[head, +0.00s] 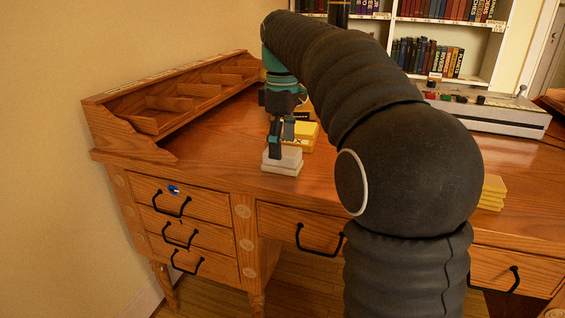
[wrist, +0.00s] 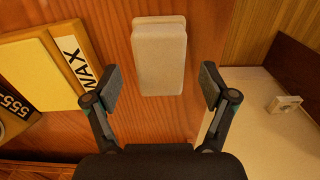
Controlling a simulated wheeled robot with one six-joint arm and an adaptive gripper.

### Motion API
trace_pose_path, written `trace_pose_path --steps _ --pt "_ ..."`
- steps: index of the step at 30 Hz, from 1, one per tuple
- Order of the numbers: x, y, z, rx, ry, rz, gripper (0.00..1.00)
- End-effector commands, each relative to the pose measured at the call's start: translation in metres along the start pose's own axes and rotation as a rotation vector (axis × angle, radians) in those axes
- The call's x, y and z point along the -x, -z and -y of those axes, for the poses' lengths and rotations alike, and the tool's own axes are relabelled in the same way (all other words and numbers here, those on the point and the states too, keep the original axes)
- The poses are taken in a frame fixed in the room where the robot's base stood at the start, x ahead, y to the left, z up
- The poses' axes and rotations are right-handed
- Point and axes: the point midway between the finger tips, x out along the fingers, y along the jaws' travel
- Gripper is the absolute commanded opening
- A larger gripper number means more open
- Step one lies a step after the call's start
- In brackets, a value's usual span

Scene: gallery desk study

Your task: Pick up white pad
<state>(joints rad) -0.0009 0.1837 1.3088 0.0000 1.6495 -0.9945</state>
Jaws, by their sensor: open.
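The white pad (head: 283,161) lies near the front edge of the wooden desk in the head view, looking like a small stack of white blocks. It also shows in the wrist view (wrist: 160,58), upright in the picture and whole. My gripper (head: 281,150) is just above the pad in the head view, pointing down. In the wrist view my gripper (wrist: 158,88) is open, with one finger on each side below the pad and nothing between the fingertips except the pad's lower end. No contact is visible.
Yellow boxes (head: 303,134) lie right behind the pad; a yellow one marked "WAX" (wrist: 70,62) is left in the wrist view. A wooden organizer (head: 180,95) stands at the desk's left. A yellow stack (head: 492,192) and grey console (head: 490,112) are at the right.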

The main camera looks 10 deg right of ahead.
Motion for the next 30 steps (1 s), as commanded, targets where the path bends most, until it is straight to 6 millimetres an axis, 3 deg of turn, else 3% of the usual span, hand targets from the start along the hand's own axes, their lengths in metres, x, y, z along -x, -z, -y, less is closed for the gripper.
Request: trace_pose_path --steps 4,13,21,30 --pt "-0.016 -0.001 0.001 0.0 0.0 0.0 0.83" --pt "-0.019 0.0 0.0 0.0 -0.001 -0.001 0.83" --pt "-0.019 0.0 0.0 0.0 0.0 0.0 0.18" --pt "-0.019 0.0 0.0 0.0 0.0 0.0 0.18"
